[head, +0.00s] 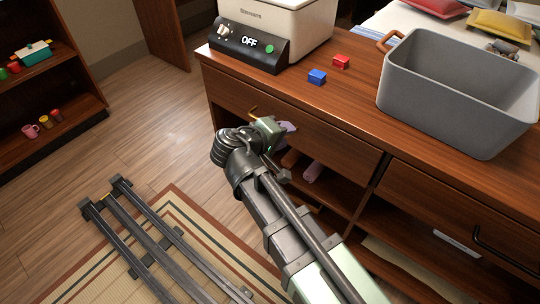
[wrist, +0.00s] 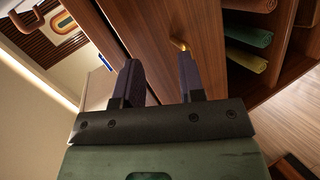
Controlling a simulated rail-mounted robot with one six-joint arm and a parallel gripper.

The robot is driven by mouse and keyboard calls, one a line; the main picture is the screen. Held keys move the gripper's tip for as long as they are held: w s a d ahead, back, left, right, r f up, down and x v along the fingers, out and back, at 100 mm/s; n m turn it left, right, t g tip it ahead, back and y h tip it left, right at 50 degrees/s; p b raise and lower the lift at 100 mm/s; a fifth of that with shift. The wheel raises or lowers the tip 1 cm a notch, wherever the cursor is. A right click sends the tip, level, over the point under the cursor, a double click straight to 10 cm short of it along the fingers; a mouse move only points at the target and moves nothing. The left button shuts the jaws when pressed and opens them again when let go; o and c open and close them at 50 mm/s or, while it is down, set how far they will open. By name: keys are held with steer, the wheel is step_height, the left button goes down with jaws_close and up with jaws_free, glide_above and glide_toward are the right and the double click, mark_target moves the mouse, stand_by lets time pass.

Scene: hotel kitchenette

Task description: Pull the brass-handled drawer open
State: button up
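The wooden drawer front (head: 325,133) lies under the counter's left part and looks flush with the cabinet. Its brass handle (head: 254,111) shows just above my gripper (head: 270,129) in the head view, partly hidden by it. In the wrist view the brass handle (wrist: 180,44) shows as a small bright piece at the tip of the right finger. My gripper (wrist: 159,65) has its two dark fingers wide apart, with nothing seen held between them. Whether the right finger touches the handle I cannot tell.
Rolled towels (wrist: 247,62) lie on the open shelf below the drawer. Another drawer with a dark handle (head: 493,248) is at the right. On the counter are a grey bin (head: 450,100), a blue block (head: 317,77), a red block (head: 341,62) and an appliance (head: 250,47).

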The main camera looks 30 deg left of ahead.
steer(key=s+a+f+n+t+y+b, duration=0.25)
steer(key=s+a+n, duration=0.2)
steer(key=a, duration=0.45)
steer(key=shift+m+t+h, duration=0.25)
steer(key=shift+m+h, duration=0.1)
steer(key=shift+m, duration=0.1)
steer(key=x, duration=0.3)
steer(key=b+x, duration=0.1)
steer(key=x, duration=0.3)
steer(key=b+x, duration=0.1)
steer(key=x, duration=0.2)
steer(key=shift+w+d+f, duration=0.1)
steer(key=shift+w+f, duration=0.15)
steer(key=shift+f, duration=0.1)
jaws_close()
